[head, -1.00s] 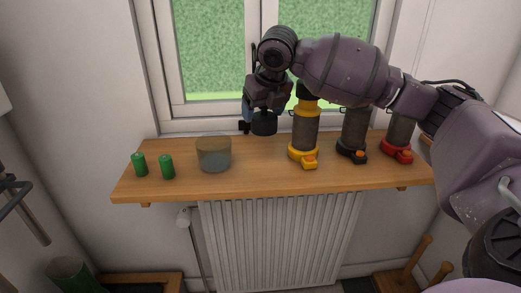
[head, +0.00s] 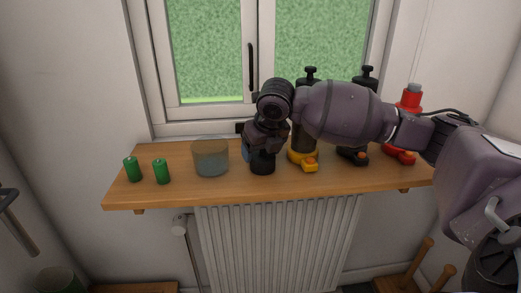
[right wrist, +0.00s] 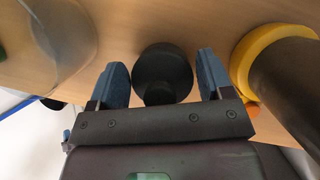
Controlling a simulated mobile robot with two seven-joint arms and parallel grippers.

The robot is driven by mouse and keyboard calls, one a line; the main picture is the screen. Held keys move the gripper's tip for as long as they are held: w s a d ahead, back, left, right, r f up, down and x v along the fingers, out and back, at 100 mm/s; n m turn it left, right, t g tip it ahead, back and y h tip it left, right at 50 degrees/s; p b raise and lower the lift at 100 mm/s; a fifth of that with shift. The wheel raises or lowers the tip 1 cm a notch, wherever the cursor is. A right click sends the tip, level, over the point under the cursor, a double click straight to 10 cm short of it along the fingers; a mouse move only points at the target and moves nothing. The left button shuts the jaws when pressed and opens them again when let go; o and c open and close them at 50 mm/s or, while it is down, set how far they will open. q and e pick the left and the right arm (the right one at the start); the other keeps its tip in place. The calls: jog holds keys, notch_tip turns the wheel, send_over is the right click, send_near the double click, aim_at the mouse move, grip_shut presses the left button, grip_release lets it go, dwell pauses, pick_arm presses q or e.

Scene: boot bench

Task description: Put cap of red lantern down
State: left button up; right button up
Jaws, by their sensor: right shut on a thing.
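The black cap (head: 262,164) is between the fingers of my right gripper (head: 264,150), low over the wooden shelf, between the glass jar and the yellow lantern. I cannot tell whether it touches the wood. In the right wrist view the round cap (right wrist: 162,73) sits between the two blue fingertips of the gripper (right wrist: 163,78). The red lantern (head: 409,102) stands at the shelf's right end. Its top is bare, with a grey tip and no black cap. My right arm hides its middle.
The shelf (head: 225,190) carries a clear jar (head: 210,158), two green cylinders (head: 132,169) on the left, a yellow lantern (head: 303,158) close right of my gripper, and a black lantern (head: 353,157). The front strip is mostly clear. The window (head: 213,50) stands behind.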

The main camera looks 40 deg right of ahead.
aim_at(269, 162)
jog(key=o, duration=0.8)
jog(key=shift+o, duration=0.7)
jog(key=p+v, duration=0.3)
jog(key=v, duration=0.9)
jog(key=shift+a, duration=0.15)
